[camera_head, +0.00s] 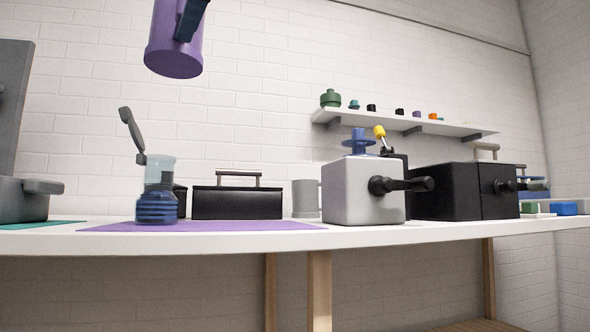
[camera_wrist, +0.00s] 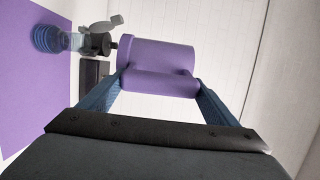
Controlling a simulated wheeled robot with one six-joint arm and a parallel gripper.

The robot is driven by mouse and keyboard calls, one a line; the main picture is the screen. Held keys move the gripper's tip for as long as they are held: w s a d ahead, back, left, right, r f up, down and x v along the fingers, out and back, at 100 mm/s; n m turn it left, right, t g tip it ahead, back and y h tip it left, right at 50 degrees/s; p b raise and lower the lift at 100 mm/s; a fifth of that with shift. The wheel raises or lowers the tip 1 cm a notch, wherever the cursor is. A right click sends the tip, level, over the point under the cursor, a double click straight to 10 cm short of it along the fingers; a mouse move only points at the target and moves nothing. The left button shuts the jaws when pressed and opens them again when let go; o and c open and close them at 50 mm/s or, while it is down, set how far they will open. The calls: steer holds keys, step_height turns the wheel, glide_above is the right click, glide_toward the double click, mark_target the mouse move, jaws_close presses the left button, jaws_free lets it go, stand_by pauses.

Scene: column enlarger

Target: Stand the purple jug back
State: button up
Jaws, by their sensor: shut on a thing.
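The purple jug (camera_head: 173,52) is held high in the air at the top left of the head view, well above the table, with its upper part cut off by the frame. In the wrist view the jug (camera_wrist: 158,55) lies between the two blue fingers of my gripper (camera_wrist: 160,88), which are shut on it. In the head view one dark blue finger shows at the jug's upper right side. A purple mat (camera_head: 260,226) lies on the white table below; it also shows in the wrist view (camera_wrist: 32,110).
On the mat stands a clear and blue ribbed vessel (camera_head: 157,190) with a grey lever. Beside it are a black box (camera_head: 236,204), a grey mug (camera_head: 306,198) and a white box with a black handle (camera_head: 350,192). A wall shelf (camera_head: 400,124) holds small items. The mat's front right is bare.

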steer(key=shift+s+d+b, duration=0.1)
steer(key=shift+s+b, duration=0.05)
steer(key=shift+b, duration=0.5)
steer(key=shift+r+p, duration=0.2)
steer(key=shift+p, duration=1)
steer(key=w+p, duration=0.1)
steer(key=p, duration=0.4)
steer(key=w+a+g+h+p, duration=0.1)
steer(key=p, duration=0.4)
steer(key=shift+a+f+g+p, duration=0.15)
steer(key=shift+g+p, duration=0.15)
steer(key=shift+p, duration=0.1)
steer(key=p, duration=0.5)
steer(key=w+p, duration=0.1)
steer(key=p, duration=0.4)
steer(key=shift+a+f+g+h, duration=0.1)
steer(key=shift+a+g+h, duration=0.2)
steer(key=shift+g, duration=0.1)
steer(key=w+p, duration=0.1)
steer(key=p, duration=0.4)
steer(key=shift+a+g, duration=0.3)
steer(key=shift+g, duration=0.1)
steer(key=p, duration=0.3)
steer(key=shift+w+a+f+h, duration=0.1)
steer(key=shift+w+a+h, duration=0.05)
steer(key=shift+w+h, duration=0.15)
steer(key=shift+w+f+p, duration=0.1)
steer(key=shift+f+p, duration=0.05)
steer(key=shift+p, duration=0.4)
